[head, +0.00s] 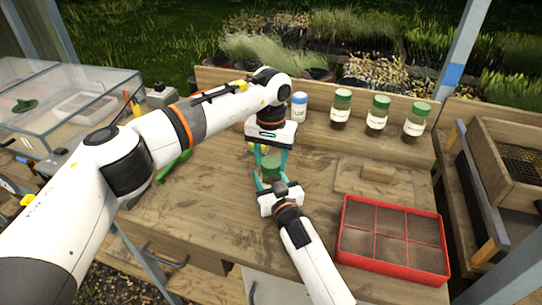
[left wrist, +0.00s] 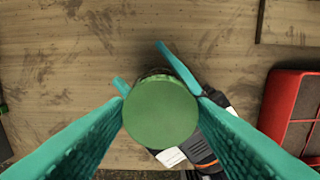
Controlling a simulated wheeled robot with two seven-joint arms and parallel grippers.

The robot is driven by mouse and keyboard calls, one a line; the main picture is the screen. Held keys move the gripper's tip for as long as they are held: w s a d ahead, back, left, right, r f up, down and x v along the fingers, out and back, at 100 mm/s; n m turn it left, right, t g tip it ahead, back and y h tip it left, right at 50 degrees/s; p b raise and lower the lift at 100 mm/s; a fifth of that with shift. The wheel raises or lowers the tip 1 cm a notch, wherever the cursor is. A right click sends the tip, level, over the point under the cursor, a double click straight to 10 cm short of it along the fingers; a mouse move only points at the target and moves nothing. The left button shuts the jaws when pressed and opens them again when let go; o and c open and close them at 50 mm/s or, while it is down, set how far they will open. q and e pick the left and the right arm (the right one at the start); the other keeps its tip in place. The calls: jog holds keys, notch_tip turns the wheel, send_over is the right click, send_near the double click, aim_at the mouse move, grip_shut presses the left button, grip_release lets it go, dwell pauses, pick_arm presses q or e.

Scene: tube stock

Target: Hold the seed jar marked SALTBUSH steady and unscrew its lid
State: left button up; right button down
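A jar with a round green lid (head: 271,165) stands on the bench between my two grippers. Its label is hidden, so I cannot read its name. The lid also fills the middle of the left wrist view (left wrist: 160,110). My left gripper (head: 270,160) points down from above, and its teal fingers meet the lid's rim on opposite sides, shut on it. My right gripper (head: 270,182) reaches in from the front, low down. Its teal fingers lie on both sides of the jar's body below the lid and appear closed on it. Most of the body is hidden.
Three green-lidded jars (head: 377,114) stand along the back, labels too small to read. A blue-capped white bottle (head: 299,106) is left of them. A red divided tray (head: 394,272) lies at the right front. A clear-sided box (head: 62,105) is at the left.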

pick_arm(q)
jog(key=c, duration=0.7)
jog(key=shift+o, duration=0.2)
jog(key=n, duration=1.7)
jog(key=shift+r+n, duration=0.1)
jog(key=shift+n, duration=0.3)
jog(key=n, duration=1.7)
jog(key=shift+n, duration=0.4)
jog(key=n, duration=1.8)
jog(key=shift+r, duration=0.1)
